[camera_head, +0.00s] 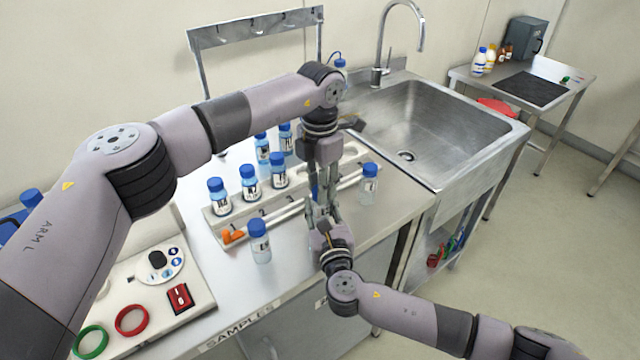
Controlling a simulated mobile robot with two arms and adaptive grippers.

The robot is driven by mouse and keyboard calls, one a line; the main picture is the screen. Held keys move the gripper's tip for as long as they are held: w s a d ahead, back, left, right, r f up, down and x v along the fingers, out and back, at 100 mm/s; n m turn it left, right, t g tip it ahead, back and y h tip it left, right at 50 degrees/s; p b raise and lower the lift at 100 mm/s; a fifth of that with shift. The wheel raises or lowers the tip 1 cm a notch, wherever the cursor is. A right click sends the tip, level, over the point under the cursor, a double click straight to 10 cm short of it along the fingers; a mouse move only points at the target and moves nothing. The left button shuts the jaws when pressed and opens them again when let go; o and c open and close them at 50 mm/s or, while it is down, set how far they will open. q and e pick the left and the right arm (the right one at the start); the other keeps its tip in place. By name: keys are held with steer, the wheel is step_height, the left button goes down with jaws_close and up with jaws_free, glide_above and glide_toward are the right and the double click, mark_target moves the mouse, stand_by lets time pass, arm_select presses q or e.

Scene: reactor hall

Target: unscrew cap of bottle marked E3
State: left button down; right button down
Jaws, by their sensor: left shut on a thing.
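My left gripper (322,188) points down over the front of the sample rack and is shut on a mostly hidden bottle, with a bit of blue (314,188) showing between the fingers. My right gripper (324,212) reaches in from the front, its fingers close below the left ones. Whether it grips the bottle is hidden. Blue-capped bottles with labels stand at the rack, such as one at its left (219,197). One bottle (260,241) stands in front of the rack, another (369,184) at its right end. I cannot read E3 on any label.
The white rack (214,232) lies on the steel bench (215,262). A sink (432,128) with a tall tap is at the right. A panel with red (131,320) and green (91,342) rings is at the front left. A hook rail (254,31) stands behind.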

arm_select(q)
steer(key=n, duration=0.6)
steer(key=shift+n, duration=0.3)
steer(key=n, duration=1.2)
steer(key=shift+r+n, duration=0.1)
steer(key=shift+n, duration=0.3)
steer(key=n, duration=0.6)
steer(key=shift+n, duration=0.4)
steer(key=shift+r, duration=0.2)
steer(key=shift+r, duration=0.9)
steer(key=shift+r, duration=0.1)
